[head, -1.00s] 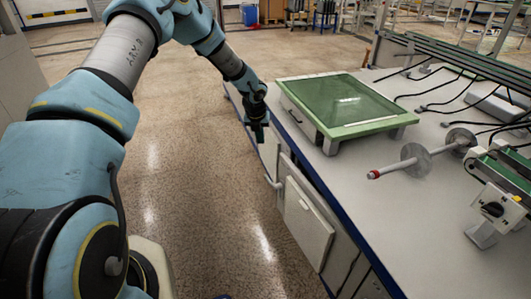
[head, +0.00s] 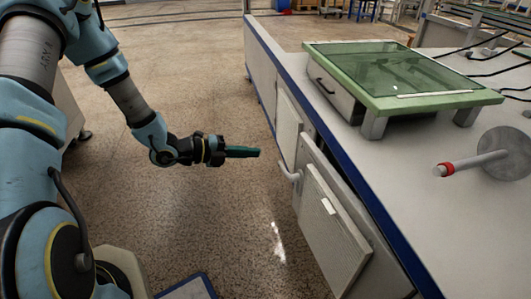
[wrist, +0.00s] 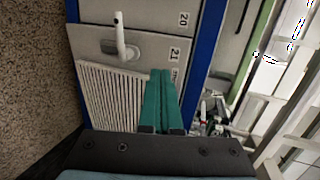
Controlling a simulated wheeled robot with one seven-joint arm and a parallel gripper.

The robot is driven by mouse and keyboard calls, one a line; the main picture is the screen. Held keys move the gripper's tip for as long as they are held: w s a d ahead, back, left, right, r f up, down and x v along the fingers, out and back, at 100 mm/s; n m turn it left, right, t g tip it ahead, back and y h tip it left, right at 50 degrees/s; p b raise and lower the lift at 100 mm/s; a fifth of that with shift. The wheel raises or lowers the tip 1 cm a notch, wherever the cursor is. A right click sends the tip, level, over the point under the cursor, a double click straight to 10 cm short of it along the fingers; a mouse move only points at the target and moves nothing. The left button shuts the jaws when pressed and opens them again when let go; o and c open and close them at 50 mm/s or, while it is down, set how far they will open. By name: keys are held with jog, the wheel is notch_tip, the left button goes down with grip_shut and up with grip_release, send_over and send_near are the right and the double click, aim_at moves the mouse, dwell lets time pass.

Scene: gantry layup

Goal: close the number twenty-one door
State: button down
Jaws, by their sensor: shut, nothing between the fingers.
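The number twenty-one door (head: 311,165) is a pale grey panel with a ribbed vent, on the cabinet side below the blue-edged worktop. It appears slightly ajar, with a dark gap along its top. Its label "21" and vent also show in the wrist view, where the door (wrist: 147,50) is turned sideways. Its pale lever handle (head: 290,174) is near its far edge and shows in the wrist view (wrist: 121,37). My gripper (head: 258,152) is shut and empty, green fingers pointing right toward the cabinet, apparently apart from the door. In the wrist view the fingers (wrist: 162,75) overlap the door.
The number twenty door (wrist: 165,14) adjoins it. A green-framed glass-topped box (head: 400,75) stands on the worktop (head: 410,165). A metal shaft with a disc (head: 505,150) lies to the right. Bare speckled floor (head: 225,215) is free before the cabinet.

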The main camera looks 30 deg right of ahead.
jog(key=b, duration=0.2)
send_near(301, 151)
jog(key=x, duration=0.5)
jog(key=shift+d+f, duration=0.1)
jog(key=shift+f, duration=0.1)
jog(key=shift+s+d, duration=0.15)
jog(key=shift+d, duration=0.4)
